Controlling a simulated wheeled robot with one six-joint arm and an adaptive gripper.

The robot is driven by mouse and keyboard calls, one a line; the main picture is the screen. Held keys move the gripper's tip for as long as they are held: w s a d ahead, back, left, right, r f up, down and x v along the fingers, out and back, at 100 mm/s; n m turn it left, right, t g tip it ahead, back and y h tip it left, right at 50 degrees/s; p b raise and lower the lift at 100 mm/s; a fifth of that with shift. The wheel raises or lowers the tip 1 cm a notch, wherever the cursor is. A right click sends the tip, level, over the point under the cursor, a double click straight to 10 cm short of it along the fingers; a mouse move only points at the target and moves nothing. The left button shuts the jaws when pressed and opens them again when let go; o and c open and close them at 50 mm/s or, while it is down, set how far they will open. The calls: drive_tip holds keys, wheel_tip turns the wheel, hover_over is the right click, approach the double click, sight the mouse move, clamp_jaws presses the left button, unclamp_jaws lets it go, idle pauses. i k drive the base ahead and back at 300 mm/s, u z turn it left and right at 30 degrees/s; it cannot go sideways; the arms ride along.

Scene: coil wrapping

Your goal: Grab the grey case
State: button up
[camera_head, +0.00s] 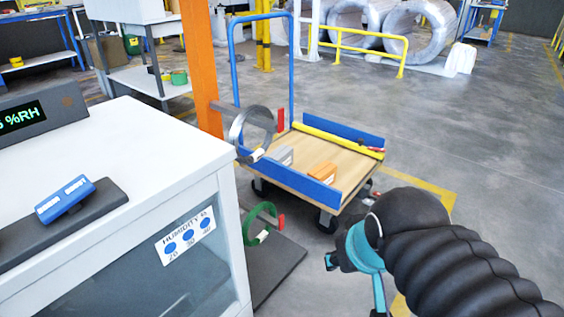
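A small grey case (280,155) lies on the wooden deck of the flat cart (340,160), near its left edge. An orange case (323,172) lies to its right on the same deck. My gripper (350,286) is at the lower right, in front of the cart and well apart from the grey case. Its teal and black fingers stand apart, with nothing seen between them. The black arm sleeve hides part of the gripper.
The cart has blue side rails, a yellow bar and a tall blue handle (234,70). An orange post (200,65) and a round grey ring (250,130) stand at its left. Floor at right is clear.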

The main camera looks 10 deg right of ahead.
sight(283, 154)
drive_tip(key=z, duration=1.35)
drive_tip(key=i, duration=5.8)
drive_tip(key=z, duration=2.7)
drive_tip(key=k, duration=1.25)
